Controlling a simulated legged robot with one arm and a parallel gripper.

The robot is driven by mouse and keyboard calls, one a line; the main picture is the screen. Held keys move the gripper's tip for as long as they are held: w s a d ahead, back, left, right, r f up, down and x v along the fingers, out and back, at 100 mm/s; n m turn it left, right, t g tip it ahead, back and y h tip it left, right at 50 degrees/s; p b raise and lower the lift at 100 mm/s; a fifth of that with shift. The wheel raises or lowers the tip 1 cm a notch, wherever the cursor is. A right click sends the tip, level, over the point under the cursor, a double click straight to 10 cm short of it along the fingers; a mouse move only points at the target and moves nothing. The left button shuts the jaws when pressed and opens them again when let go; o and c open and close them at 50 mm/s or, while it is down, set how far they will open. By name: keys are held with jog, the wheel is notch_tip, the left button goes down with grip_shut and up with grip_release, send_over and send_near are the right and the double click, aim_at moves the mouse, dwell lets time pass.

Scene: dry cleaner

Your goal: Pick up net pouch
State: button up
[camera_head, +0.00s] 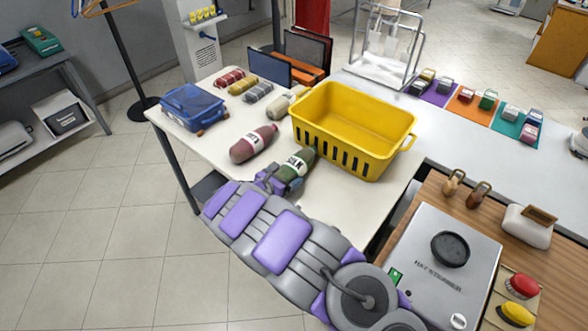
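A dark green rolled pouch (295,171) with a white label lies on the white table, just left of the yellow basket. My gripper (273,180) is at its near left end; they seem to touch or nearly touch. The arm and purple-grey links hide most of the fingers, so I cannot tell if they are open or shut. A maroon pouch (254,144) with a white label lies just behind and to the left. The labels are too small to read surely, so I cannot tell which one is the net pouch.
The yellow basket (352,128) stands close right of the green pouch. A blue translucent bin (193,107) sits at the table's left corner. Several small rolls (243,86) lie behind. A grey machine (445,265) stands at right. The table front (350,205) is clear.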

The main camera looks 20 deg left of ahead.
jog(key=c, duration=1)
jog(key=shift+r, duration=0.1)
jog(key=shift+s+a+r+p, duration=0.2)
jog(key=shift+s+r+p, duration=0.15)
jog(key=shift+r+p, duration=0.05)
notch_tip(320, 180, up, 7)
jog(key=shift+f+p, duration=0.1)
jog(key=shift+p, duration=1)
jog(key=s+a+p, duration=0.1)
jog(key=s+a, duration=0.1)
jog(key=s, duration=0.4)
jog(key=s+a+p, duration=0.1)
jog(key=s+a, duration=0.1)
jog(key=s, duration=0.4)
jog(key=s+a+p, duration=0.1)
jog(key=s+a, duration=0.2)
jog(key=s, duration=0.2)
jog(key=shift+s+a+f, duration=0.1)
jog(key=shift+s+f, duration=0.25)
jog(key=shift+s, duration=0.05)
